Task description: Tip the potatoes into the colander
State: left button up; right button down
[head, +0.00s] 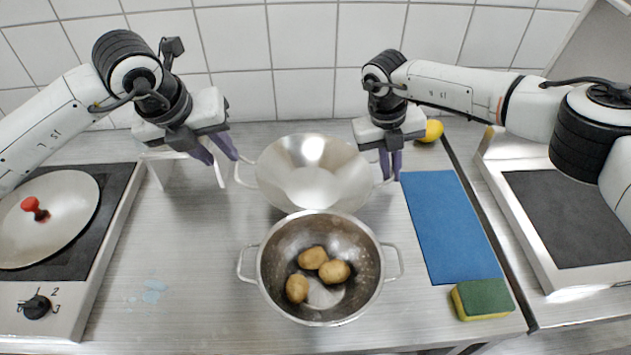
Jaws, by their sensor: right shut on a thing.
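A steel colander (373,235) with two side handles and small holes in its wall stands upright at the front middle of the counter. Several potatoes lie in it: a left one (297,288), an upper one (313,258) and a right one (335,271). A plain steel bowl (312,165) stands just behind it, and its inside looks empty. My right gripper (389,168) is shut on the right handle of this bowl. My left gripper (221,162) is open, just left of the bowl's left handle (243,173), apart from it.
A blue mat (447,226) lies right of the bowls, with a green and yellow sponge (483,299) at its front. A lemon (431,130) lies behind. A hob with a lid (50,225) is at left. A scale-like appliance (575,210) is at right.

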jog(key=c, duration=1.8)
grip_release()
jog(key=shift+a+f, duration=0.1)
jog(key=shift+f, duration=0.15)
jog(key=shift+r, duration=0.1)
jog(key=b+v, duration=0.1)
jog(key=v, duration=0.9)
